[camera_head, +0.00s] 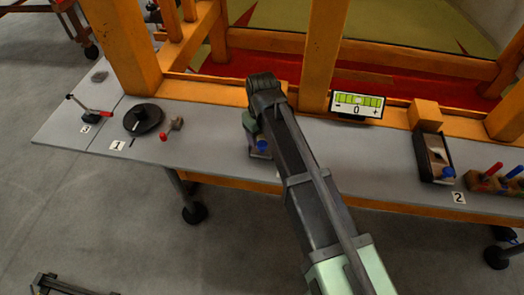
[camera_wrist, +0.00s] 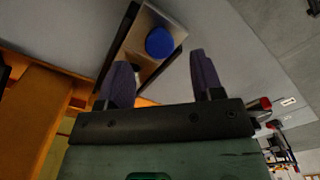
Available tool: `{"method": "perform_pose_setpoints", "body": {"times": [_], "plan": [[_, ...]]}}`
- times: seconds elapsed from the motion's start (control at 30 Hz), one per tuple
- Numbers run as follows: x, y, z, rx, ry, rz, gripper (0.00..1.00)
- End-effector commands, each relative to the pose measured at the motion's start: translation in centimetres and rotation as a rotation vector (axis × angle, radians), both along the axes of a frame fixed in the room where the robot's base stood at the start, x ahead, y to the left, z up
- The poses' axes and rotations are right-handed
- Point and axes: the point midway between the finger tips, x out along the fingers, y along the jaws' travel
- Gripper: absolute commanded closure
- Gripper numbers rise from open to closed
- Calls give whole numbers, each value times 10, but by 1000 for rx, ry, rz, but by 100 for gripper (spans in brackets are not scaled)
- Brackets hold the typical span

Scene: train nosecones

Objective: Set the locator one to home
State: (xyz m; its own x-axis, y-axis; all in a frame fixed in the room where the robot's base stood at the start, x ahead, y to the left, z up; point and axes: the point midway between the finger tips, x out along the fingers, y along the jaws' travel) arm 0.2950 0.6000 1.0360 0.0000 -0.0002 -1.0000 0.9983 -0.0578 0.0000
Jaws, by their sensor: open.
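A locator-like unit with a blue knob (camera_head: 262,146) sits on the grey bench, partly hidden behind my arm. In the wrist view the blue knob (camera_wrist: 160,42) stands on a metal plate in a dark frame (camera_wrist: 141,28). My gripper (camera_wrist: 162,72) is open and empty, its two purple-grey fingers on either side below the knob, apart from it. A similar unit with a blue knob (camera_head: 436,160) is at the right, near the label 2 (camera_head: 459,198). The label 1 (camera_head: 118,146) lies by a black round dial (camera_head: 143,119). I cannot tell which is locator one.
A red-handled clamp (camera_head: 90,107) and a label 3 are at the far left. A red knob (camera_head: 163,137) stands near the dial. A display (camera_head: 357,106) reads 0. Orange frame posts (camera_head: 322,55) rise behind the bench. A block with coloured handles (camera_head: 492,180) is at the right.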

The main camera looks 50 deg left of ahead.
Motion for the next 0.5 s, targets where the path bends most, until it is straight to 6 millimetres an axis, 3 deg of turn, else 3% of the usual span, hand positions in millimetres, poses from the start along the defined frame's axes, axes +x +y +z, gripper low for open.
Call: {"method": "perform_pose_setpoints", "body": {"times": [0.03,0.13,0.43,0.5], "plan": [[0,0,-25,0,0,0,40],[0,0,-38,0,0,-1,40],[0,0,-38,0,0,-1,40],[0,0,-38,0,0,-1,47]]}}
